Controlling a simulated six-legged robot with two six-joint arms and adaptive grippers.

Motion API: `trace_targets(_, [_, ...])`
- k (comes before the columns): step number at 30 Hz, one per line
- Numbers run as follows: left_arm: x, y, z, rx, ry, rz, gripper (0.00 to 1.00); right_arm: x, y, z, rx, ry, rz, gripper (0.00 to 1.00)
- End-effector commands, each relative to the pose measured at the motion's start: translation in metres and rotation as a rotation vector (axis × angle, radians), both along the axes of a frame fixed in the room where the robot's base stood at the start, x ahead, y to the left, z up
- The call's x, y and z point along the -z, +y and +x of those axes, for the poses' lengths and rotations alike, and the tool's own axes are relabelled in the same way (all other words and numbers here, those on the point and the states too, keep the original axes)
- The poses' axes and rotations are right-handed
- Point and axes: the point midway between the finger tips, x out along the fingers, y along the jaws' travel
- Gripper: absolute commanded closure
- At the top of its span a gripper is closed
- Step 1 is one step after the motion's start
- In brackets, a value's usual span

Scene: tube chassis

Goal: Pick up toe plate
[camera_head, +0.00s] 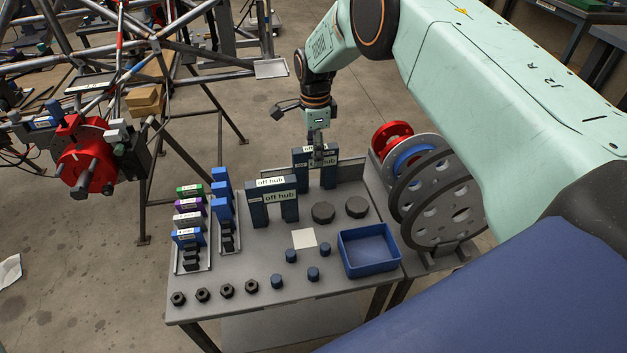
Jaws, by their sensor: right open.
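No part is labelled as the toe plate, and I cannot tell for sure which one it is. A thin grey plate (352,170) stands upright along the table's back edge, partly hidden behind a dark blue stand (329,175) marked "off hub". My right gripper (317,152) points down at the top of this stand. It is open, but its fingertips are small and dark, and I cannot tell whether they touch anything. A small pale square (304,238) lies flat mid-table. My left gripper is not in view.
A second "off hub" stand (257,208) is left of the first. A blue bin (368,250), dark round pieces (323,213), and racks of labelled blocks (190,240) share the grey table (345,285). Large discs (440,200) stand right; the tube chassis (110,75) is left.

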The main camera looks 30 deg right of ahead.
Motion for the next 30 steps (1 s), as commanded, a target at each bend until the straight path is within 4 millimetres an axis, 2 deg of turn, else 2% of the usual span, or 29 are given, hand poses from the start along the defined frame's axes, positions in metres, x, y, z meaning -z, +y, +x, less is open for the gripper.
trace_targets(1, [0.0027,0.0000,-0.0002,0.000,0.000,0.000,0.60,0.0085,0.0001,0.0000,0.000,0.001,0.000,0.49])
trace_targets(3, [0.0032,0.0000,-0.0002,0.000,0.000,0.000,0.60,0.0122,0.0001,0.0010,0.000,-0.001,0.000,0.49])
trace_targets(30, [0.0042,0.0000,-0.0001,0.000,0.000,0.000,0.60,0.0167,0.0001,0.0028,0.000,-0.001,0.000,0.49])
